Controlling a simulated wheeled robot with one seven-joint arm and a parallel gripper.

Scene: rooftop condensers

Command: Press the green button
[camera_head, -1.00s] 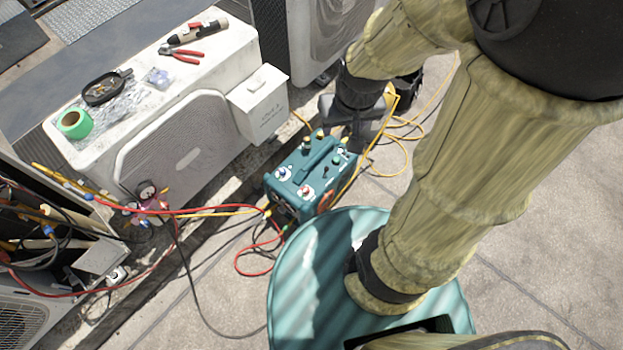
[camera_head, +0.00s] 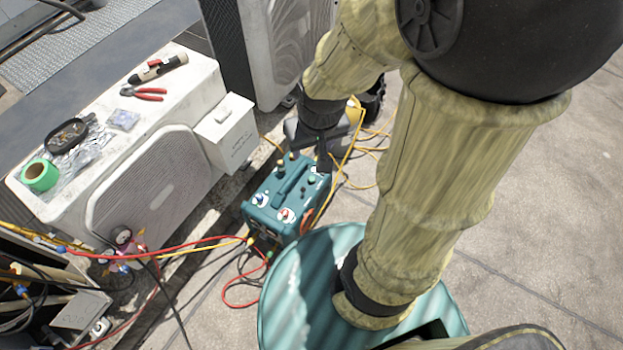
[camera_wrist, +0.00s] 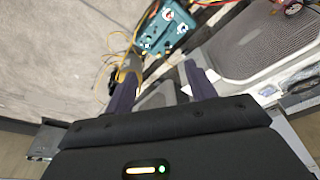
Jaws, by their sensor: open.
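A teal machine (camera_head: 285,200) with a carry handle stands on the ground, left of my arm. Its top has a blue knob (camera_head: 258,199), a red knob (camera_head: 284,214) and a small green button (camera_head: 312,178) near the right end. My gripper (camera_head: 308,148) is beside and behind that end, partly hidden by my arm; contact with the button cannot be made out. In the wrist view my gripper (camera_wrist: 161,72) has its two dark fingers apart with nothing between them. The machine (camera_wrist: 172,40) lies beyond the fingertips there, its button too small to tell.
Red and yellow hoses (camera_head: 200,245) run from the machine to gauges (camera_head: 122,240) at the left. Yellow cable (camera_head: 350,170) lies behind the machine. Paving at right is clear.

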